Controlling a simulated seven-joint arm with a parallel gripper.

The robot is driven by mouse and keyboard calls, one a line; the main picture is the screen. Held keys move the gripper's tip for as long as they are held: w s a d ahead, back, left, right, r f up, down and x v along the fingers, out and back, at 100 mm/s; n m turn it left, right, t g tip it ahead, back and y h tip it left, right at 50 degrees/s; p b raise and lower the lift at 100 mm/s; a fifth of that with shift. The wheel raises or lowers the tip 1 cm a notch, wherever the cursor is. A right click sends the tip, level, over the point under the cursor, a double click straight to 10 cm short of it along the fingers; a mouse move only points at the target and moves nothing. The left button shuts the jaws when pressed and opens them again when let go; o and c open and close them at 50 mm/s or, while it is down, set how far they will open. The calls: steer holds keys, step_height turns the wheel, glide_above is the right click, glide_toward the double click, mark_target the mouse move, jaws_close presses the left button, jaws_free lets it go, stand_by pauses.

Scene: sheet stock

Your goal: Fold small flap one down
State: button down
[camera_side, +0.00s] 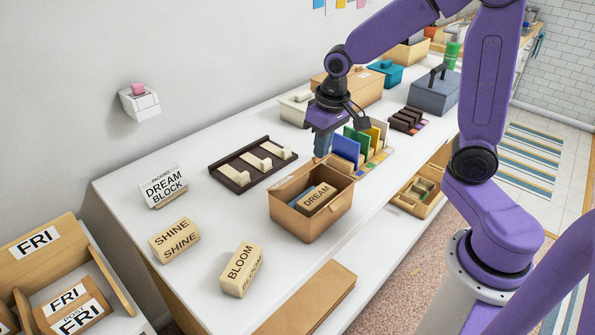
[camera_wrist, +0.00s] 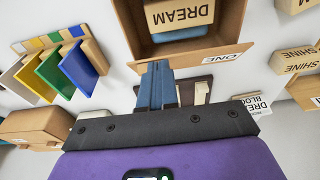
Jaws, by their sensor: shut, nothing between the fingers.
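An open brown cardboard box (camera_side: 305,228) stands on the white table. A block marked DREAM (camera_side: 318,198) lies inside beside something blue, and the block also shows in the wrist view (camera_wrist: 180,14). The small flap marked ONE (camera_wrist: 215,54) sticks out from the box's near edge in the wrist view. My gripper (camera_side: 322,153) is shut and empty, above the back of the box in the side view. In the wrist view its blue fingers (camera_wrist: 158,72) overlap the flap's edge. I cannot tell whether they touch it.
SHINE (camera_side: 174,240) and BLOOM (camera_side: 240,270) blocks stand left of the box. A dark rack (camera_side: 238,177) with cream pieces lies behind them. Upright coloured panels (camera_side: 345,147) stand close to the right of my gripper. The table is clear between the rack and the blocks.

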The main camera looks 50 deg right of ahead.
steer(key=shift+f, duration=1.9)
steer(key=shift+r, duration=0.1)
step_height(320, 180, up, 9)
stand_by(1.2)
steer(key=shift+s, duration=0.1)
steer(key=s+a+n, duration=0.1)
steer(key=s+n, duration=0.1)
steer(key=s, duration=0.1)
steer(key=s+a+f+n, duration=0.1)
steer(key=s+a+n, duration=0.1)
steer(key=s, duration=0.2)
steer(key=s+a+n, duration=0.1)
steer(key=s+n, duration=0.1)
steer(key=s, duration=0.1)
steer(key=shift+s+a+f+g, duration=0.15)
steer(key=shift+a+f+g, duration=0.15)
steer(key=shift+f+g, duration=0.1)
steer(key=s+f+n, duration=0.2)
steer(key=s+n, duration=0.4)
steer(key=s, duration=0.6)
steer(key=shift+s+d+n+g, duration=0.3)
steer(key=shift+g, duration=0.1)
